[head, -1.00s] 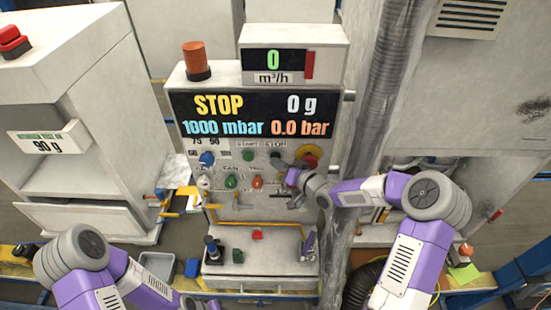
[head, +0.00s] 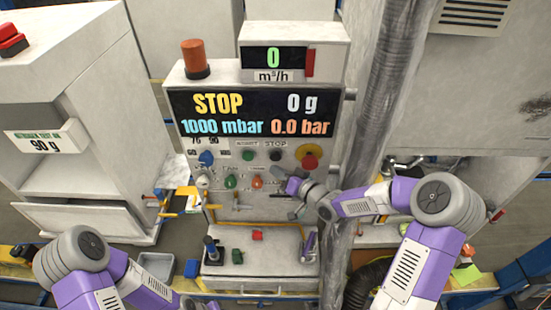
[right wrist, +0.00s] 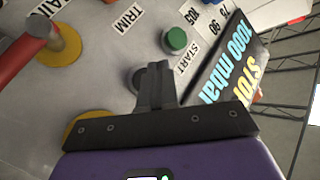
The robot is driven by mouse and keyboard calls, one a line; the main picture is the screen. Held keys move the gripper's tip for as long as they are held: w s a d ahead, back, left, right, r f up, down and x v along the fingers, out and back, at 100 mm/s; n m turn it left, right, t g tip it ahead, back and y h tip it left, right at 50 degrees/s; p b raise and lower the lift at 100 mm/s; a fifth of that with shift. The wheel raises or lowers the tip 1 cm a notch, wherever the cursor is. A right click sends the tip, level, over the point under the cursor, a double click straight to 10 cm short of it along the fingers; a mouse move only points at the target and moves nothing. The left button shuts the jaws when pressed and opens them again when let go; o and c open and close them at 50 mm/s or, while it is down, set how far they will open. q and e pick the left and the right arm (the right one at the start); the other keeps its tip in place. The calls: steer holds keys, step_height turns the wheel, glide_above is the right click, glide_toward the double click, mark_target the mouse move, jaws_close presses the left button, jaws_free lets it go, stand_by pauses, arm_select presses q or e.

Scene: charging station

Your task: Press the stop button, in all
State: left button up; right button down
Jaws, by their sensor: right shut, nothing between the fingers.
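The stop button (head: 275,156) is a small dark round button under the STOP label on the control panel, in plain sight in the head view. My right gripper (head: 280,174) is shut and empty, just below the button and apart from it in this view. In the right wrist view the shut fingertips (right wrist: 158,68) stand in front of a dark round button (right wrist: 138,78) and partly cover it. The display (head: 250,115) reads STOP, 0 g, 1000 mbar and 0.0 bar. My left arm is low at the left; its fingers are not visible.
A green start button (head: 248,155) sits left of the stop button. A red mushroom knob on a yellow base (head: 309,157) sits to its right. Green and orange knobs (head: 257,182) are below. A thick wrapped pipe (head: 378,110) stands right of the panel.

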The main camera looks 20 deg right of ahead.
steer(key=shift+s+a, duration=0.2)
steer(key=shift+s, duration=0.5)
steer(key=shift+s+a, duration=0.15)
steer(key=shift+s, duration=0.5)
steer(key=s+a+f+g+h+b, duration=0.1)
steer(key=s+a+f+g+b, duration=0.15)
steer(key=f, duration=0.55)
steer(key=s+a+f+m+g+b, duration=0.1)
steer(key=s+f+b, duration=0.2)
steer(key=f, duration=0.5)
steer(key=s+a+f+g+h+b, duration=0.1)
steer(key=s+f+g+b, duration=0.1)
steer(key=f, duration=0.6)
steer(key=s+a+f+g+h+b, duration=0.1)
steer(key=s+f+g+b, duration=0.6)
steer(key=s+f, duration=1.2)
steer(key=shift+a+f+g+h, duration=0.35)
steer(key=shift+a+g, duration=0.2)
steer(key=shift+g, duration=0.2)
steer(key=shift+s+d, duration=0.1)
steer(key=shift+s, duration=0.05)
